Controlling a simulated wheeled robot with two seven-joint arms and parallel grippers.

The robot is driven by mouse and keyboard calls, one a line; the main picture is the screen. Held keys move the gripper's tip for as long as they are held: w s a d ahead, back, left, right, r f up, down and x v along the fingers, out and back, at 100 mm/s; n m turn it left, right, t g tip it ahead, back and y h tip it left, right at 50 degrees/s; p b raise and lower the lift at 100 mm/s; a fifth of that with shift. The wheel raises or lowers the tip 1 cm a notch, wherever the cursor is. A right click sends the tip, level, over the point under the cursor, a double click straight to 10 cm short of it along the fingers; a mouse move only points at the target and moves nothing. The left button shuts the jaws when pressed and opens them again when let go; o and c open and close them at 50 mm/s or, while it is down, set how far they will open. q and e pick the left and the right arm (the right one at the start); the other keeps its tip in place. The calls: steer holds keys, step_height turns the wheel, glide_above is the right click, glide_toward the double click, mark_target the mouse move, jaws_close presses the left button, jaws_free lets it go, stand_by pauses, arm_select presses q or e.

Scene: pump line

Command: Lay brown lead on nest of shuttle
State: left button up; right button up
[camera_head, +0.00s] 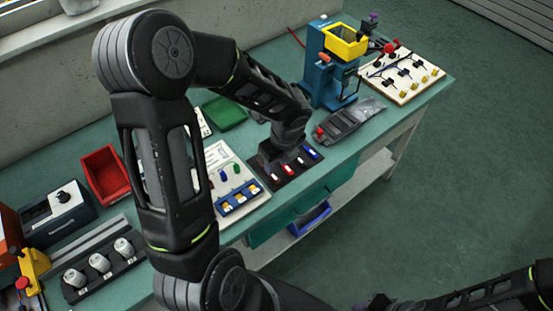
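My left gripper (277,162) points down over a dark board (303,176) that carries small red, white and blue pieces. Its fingertips are dark against the board, so I cannot see whether they are open or hold anything. I cannot pick out a brown lead; it may be hidden by my arm or too small. A dark grey holder with a red knob (345,122) lies right of the gripper; I cannot tell whether it is the shuttle. My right arm crosses the lower right corner, and its gripper is not visible.
A blue press with a yellow bin (345,40) stands at the back right, beside a white board with leads (402,75). My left arm covers the middle.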

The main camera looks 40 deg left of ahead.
mark_target(273, 175)
arm_select(q)
steer(key=shift+w+a+f+b, duration=0.1)
steer(key=shift+a+f+b, duration=0.1)
steer(key=shift+f+b, duration=0.8)
steer(key=shift+a+f+b, duration=0.2)
steer(key=shift+f+b, duration=0.6)
steer(key=shift+f, duration=0.25)
steer(key=shift+a+f+b, duration=0.1)
steer(key=shift+f+b, duration=0.25)
steer(key=shift+f, duration=0.2)
steer(key=shift+r, duration=0.15)
steer(key=shift+f, duration=0.3)
steer(key=shift+w+a+f+b, duration=0.1)
steer(key=shift+a+f+b, duration=0.1)
steer(key=shift+f+b, duration=0.4)
jaws_close()
